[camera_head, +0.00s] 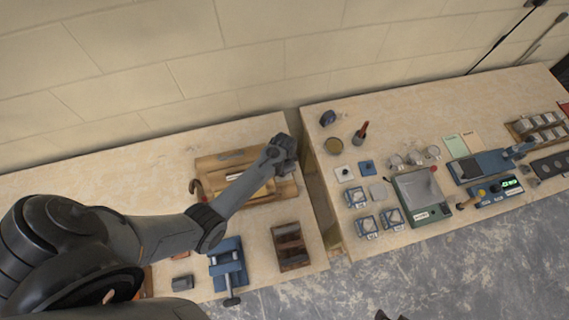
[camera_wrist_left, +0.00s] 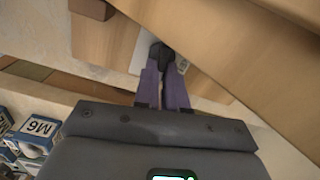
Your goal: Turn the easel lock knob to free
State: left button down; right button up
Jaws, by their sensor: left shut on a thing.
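The wooden easel (camera_head: 205,165) lies on the left bench, partly covered by my left arm. In the left wrist view its wooden boards (camera_wrist_left: 225,50) fill the upper right. The dark lock knob (camera_wrist_left: 160,53) sits by a pale plate (camera_wrist_left: 142,48) between the wooden parts. My left gripper (camera_wrist_left: 162,68) has its purple fingers closed on the knob; it also shows at the easel's right end in the head view (camera_head: 284,154), where the hand hides the knob. The knob's setting cannot be read. Dark tips at the bottom edge of the head view may be my right gripper.
A blue clamp-like device (camera_head: 228,262) and a brown wooden box (camera_head: 290,246) stand in front of the easel. A gap separates this bench from the right bench, which holds blue-and-white boxes (camera_head: 366,225), a grey-green device (camera_head: 420,195) and small tubs. The wall is close behind.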

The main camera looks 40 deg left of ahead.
pick_arm(q)
jog(key=shift+a+n+p, duration=0.2)
jog(key=shift+n+p, duration=0.65)
jog(key=shift+n, duration=0.95)
jog(key=c, duration=1.2)
grip_release()
notch_tip(320, 180, up, 11)
jog(key=shift+p, duration=0.35)
jog(key=shift+w+f, duration=0.1)
